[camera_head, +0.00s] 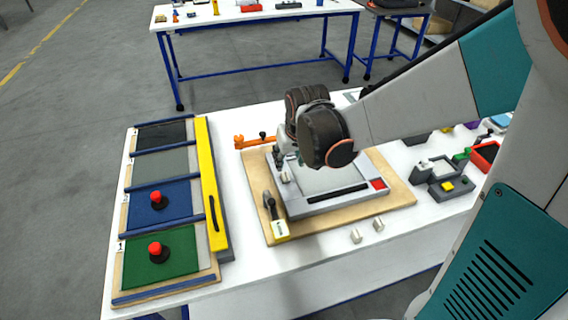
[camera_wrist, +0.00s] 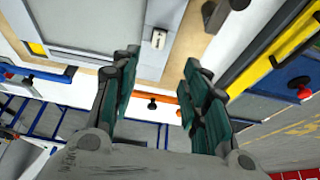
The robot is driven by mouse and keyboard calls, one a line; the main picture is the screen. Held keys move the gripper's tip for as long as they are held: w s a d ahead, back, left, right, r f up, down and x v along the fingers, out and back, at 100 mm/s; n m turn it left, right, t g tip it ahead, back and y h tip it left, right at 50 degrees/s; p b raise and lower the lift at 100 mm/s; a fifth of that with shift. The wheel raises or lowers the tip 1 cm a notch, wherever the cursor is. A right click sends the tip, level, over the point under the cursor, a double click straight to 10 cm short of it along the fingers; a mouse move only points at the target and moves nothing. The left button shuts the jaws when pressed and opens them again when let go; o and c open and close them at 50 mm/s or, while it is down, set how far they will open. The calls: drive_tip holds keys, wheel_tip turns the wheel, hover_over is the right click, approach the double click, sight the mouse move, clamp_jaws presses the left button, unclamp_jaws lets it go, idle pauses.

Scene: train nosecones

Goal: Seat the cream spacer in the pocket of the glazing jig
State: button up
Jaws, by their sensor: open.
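The glazing jig (camera_head: 331,203) is a grey frame with a pale panel on a wooden board. A small cream spacer (camera_head: 286,177) stands at the frame's left side. It also shows in the wrist view (camera_wrist: 158,39), at the frame's edge, with a dark mark on its face. I cannot tell whether it sits fully down in a pocket. My gripper (camera_wrist: 160,62) is open and empty. Its teal fingers are spread, with the spacer seen beyond the gap between them, apart from both. In the head view the gripper is mostly hidden behind my wrist.
Two loose cream pieces (camera_head: 367,230) lie on the white table in front of the jig. A yellow bar (camera_head: 211,190) and coloured panels are left; small fixtures (camera_head: 447,186) are right.

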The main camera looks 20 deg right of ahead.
drive_tip(key=b, duration=0.2)
approach(285, 170)
drive_tip(key=shift+s+a+f, duration=0.2)
drive_tip(key=shift+s+a, duration=0.2)
drive_tip(key=shift+s, duration=0.2)
drive_tip(key=shift+s+a+f, duration=0.15)
drive_tip(key=shift+s+a, duration=0.2)
drive_tip(key=shift+s, duration=0.3)
drive_tip(key=shift+w+b+x, duration=0.15)
drive_tip(key=shift+b+x, duration=0.35)
drive_tip(key=shift+x, duration=0.8)
drive_tip(key=shift+w+b+x, duration=0.15)
drive_tip(key=shift+b+x, duration=0.3)
drive_tip(key=shift+x, duration=0.85)
drive_tip(key=shift+d+r, duration=0.15)
drive_tip(key=shift+r, duration=0.05)
clamp_jaws()
